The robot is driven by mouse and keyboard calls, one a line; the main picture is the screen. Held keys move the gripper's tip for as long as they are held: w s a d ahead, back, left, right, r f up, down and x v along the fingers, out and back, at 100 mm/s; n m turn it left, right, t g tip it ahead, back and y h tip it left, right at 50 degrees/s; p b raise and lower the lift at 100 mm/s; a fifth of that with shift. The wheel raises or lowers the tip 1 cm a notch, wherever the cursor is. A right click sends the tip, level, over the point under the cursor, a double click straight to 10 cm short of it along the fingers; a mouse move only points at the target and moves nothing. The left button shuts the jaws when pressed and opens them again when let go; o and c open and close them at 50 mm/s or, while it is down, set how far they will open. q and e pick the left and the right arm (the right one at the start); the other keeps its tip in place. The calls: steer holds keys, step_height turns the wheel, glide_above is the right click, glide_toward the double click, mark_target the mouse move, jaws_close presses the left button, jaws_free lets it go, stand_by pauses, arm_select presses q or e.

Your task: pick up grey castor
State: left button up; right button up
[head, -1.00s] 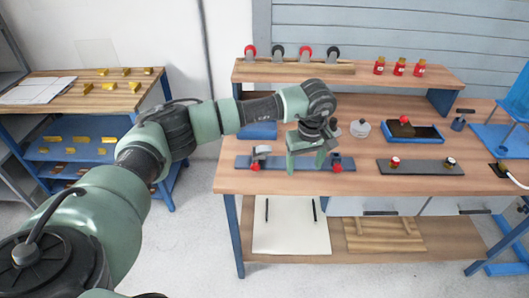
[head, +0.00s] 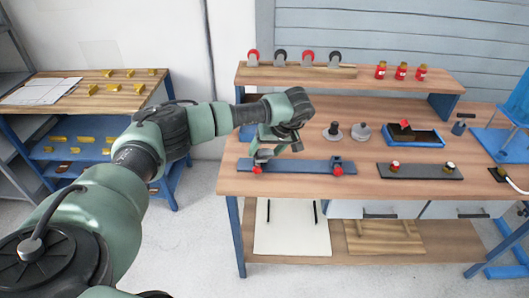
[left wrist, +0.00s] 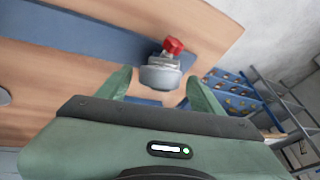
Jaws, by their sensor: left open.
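The grey castor (head: 262,156) stands at the left end of a blue bar (head: 305,166) on the workbench, by a red knob (head: 257,169). In the left wrist view, the castor (left wrist: 160,76) shows as a rounded grey wheel, with a red knob (left wrist: 173,45) just beyond it. My left gripper (head: 267,146) is over the bar's left end, partly hiding the castor. In the left wrist view, its fingers (left wrist: 159,88) are open, one on each side of the castor. I see no clear contact. My right gripper is not in view.
A second red knob (head: 337,171) is at the bar's right end. Two round metal pieces (head: 362,132) stand behind. A blue tray (head: 433,143) and dark plate (head: 420,173) lie to the right. Several castors with red or dark wheels (head: 307,58) stand on the raised shelf (head: 400,78).

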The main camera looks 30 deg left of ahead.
arm_select(q)
jaws_close()
